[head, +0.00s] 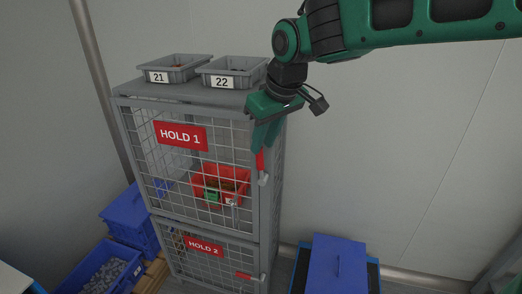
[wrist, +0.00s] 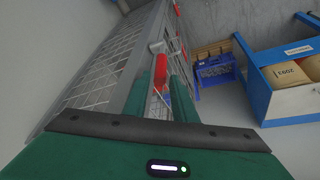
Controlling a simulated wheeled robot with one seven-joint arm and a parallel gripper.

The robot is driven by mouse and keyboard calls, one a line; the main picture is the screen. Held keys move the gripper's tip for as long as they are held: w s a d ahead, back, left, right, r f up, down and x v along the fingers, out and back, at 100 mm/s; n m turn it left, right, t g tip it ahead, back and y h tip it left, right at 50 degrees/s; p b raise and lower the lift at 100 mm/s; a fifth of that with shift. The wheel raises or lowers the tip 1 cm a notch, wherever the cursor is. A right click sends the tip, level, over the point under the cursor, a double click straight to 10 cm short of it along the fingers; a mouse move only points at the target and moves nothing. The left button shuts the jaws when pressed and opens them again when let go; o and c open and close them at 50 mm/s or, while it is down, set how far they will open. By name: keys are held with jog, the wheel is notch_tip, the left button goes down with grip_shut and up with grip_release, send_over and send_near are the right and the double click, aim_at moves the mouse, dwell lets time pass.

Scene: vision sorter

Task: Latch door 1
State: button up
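Door 1 is the upper mesh door with the red HOLD 1 sign (head: 181,136); it looks closed in its grey frame. Its red latch handle (head: 260,160) is near upright at the door's right edge, and it also shows in the wrist view (wrist: 160,72). My gripper (head: 264,140) is just above the handle, its fingers pointing down beside the frame. In the wrist view, the fingers (wrist: 168,92) stand apart with a gap between them. The handle appears by the left fingertip; I cannot tell whether they touch.
Below is the HOLD 2 door (head: 204,247) with a level red handle (head: 246,276). A red bin (head: 222,178) sits behind door 1's mesh. Grey bins (head: 174,68) stand on the cabinet top. A blue box (head: 337,265) stands at lower right; blue crates (head: 128,215) stand left.

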aim_at(261, 165)
jog(key=shift+x, duration=1.95)
jog(key=shift+c, duration=0.4)
grip_shut()
